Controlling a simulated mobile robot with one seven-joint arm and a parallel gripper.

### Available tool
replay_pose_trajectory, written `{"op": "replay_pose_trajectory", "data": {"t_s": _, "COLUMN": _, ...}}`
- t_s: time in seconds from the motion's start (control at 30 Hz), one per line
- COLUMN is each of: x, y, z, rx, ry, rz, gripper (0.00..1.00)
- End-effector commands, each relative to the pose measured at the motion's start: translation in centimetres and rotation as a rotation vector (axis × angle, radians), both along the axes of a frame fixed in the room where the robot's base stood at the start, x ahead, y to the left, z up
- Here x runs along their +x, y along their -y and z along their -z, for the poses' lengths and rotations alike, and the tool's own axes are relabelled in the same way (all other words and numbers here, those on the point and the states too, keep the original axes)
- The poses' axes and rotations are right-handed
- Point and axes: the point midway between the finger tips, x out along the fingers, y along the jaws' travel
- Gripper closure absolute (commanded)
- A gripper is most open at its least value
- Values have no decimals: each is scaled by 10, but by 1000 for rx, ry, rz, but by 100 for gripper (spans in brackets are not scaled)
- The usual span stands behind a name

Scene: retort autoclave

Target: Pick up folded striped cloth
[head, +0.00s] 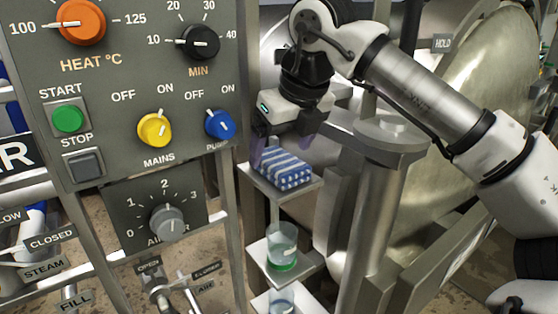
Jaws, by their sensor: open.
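The folded striped cloth (283,170), blue and white, lies on a small light shelf (312,186) right of the grey control panel. My gripper (283,145) is above the cloth and pointing down, its dark fingers spread apart. The fingertips are close over the cloth's far part; whether they touch it I cannot tell. The gripper is open and holds nothing.
The control panel (130,95) with its knobs stands close on the left. Below the cloth, a glass with green liquid (283,247) stands on a lower shelf. A metal post (372,215) and the large autoclave door (487,75) are at right.

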Motion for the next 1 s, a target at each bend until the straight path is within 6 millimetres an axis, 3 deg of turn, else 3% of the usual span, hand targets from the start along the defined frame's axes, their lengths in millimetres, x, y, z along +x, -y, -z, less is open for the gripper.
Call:
{"op": "replay_pose_trajectory", "data": {"t_s": 0.23, "x": 8, "y": -8, "z": 25, "rx": 0, "ry": 0, "rz": -1, "gripper": 15}}
{"op": "replay_pose_trajectory", "data": {"t_s": 0.87, "x": 9, "y": -8, "z": 31, "rx": 0, "ry": 0, "rz": -1, "gripper": 15}}
{"op": "replay_pose_trajectory", "data": {"t_s": 1.0, "x": 9, "y": -8, "z": 30, "rx": 0, "ry": 0, "rz": -1, "gripper": 30}}
